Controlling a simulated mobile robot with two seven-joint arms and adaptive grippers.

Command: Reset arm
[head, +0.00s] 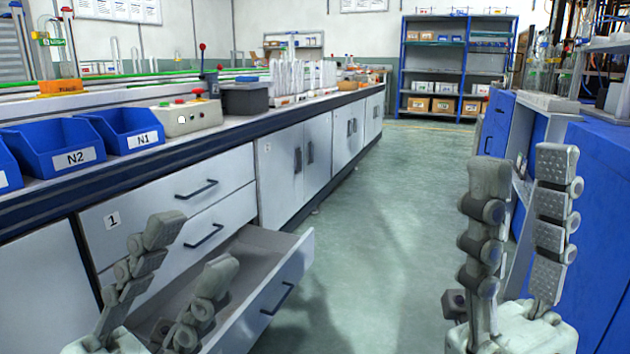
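My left gripper (188,258) is at the lower left, in front of the cabinet drawers. Its two fingers are spread apart with nothing between them. My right gripper (522,185) is at the lower right, over the aisle and near the blue cabinet. Its fingers point up, stand apart and hold nothing. An open drawer (285,270) juts out from the bottom of the drawer cabinet, partly hidden behind my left gripper. The part of its inside that shows looks empty.
A long bench (215,150) runs along the left, with blue bins (130,128), a control box (187,116) and a grey container (245,97). A blue shelf rack (405,60) stands at the back. A blue cabinet (600,200) bounds the right. The aisle floor (390,200) is clear.

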